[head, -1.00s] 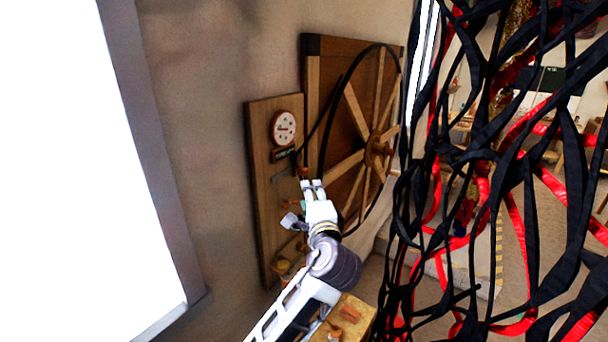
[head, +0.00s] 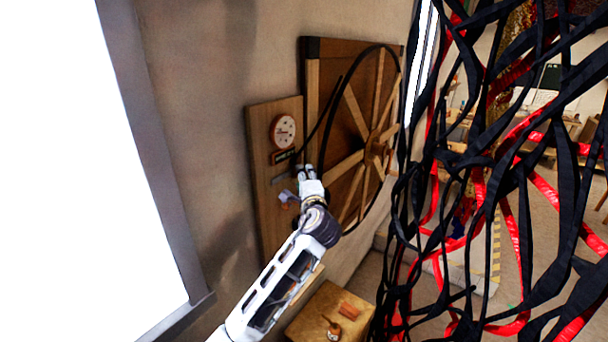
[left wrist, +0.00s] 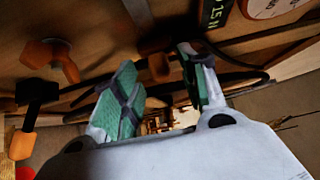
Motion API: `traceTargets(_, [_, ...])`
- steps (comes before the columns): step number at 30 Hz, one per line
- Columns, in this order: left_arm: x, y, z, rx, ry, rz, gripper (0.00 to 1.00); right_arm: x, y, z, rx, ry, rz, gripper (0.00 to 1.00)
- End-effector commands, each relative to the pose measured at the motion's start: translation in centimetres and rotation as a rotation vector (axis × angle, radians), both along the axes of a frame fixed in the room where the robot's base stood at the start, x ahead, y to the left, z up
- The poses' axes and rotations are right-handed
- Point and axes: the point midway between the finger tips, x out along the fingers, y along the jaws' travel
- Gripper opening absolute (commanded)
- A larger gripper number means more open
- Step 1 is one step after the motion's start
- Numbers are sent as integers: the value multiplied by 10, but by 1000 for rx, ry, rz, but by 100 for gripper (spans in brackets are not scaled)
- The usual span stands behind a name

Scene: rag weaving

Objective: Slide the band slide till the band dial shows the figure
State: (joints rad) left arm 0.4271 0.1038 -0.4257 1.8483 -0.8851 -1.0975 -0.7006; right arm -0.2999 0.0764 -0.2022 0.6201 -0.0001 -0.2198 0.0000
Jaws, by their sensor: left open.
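The round white band dial (head: 284,131) is on the upright wooden board (head: 262,200); its edge also shows in the left wrist view (left wrist: 272,4). Below it is a dark plate (head: 285,157) with green figures, which read about "15 N" in the left wrist view (left wrist: 213,12). A grey slot (head: 279,181) runs under the plate. My left gripper (head: 307,173) is open at the slot's right end and hides the slide's knob in the head view. In the left wrist view, a dim orange-brown knob (left wrist: 158,64) shows between the open fingers (left wrist: 160,85); contact cannot be told.
A large spoked wooden wheel (head: 352,110) with a black band stands right of the board. Other orange knobs (left wrist: 48,53) are close by. A wooden bench top (head: 330,312) is below. Black and red strips (head: 490,180) hang at the right.

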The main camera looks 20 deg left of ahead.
Motion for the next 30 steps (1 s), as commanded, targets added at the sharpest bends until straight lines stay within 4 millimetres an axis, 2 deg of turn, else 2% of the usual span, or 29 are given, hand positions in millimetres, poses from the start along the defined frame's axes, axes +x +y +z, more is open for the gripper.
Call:
traceTargets(7, [17,8,1,0,0,1,43,0,-6,4,-6,0,-1,40])
traceTargets(19, [20,9,0,-1,0,0,43,0,-8,5,-8,0,-2,40])
traceTargets(28, [20,9,0,-1,0,0,6,0,-5,4,-5,0,-1,40])
traceTargets(30, [20,9,0,0,1,0,0,0,-3,4,-3,0,-2,40])
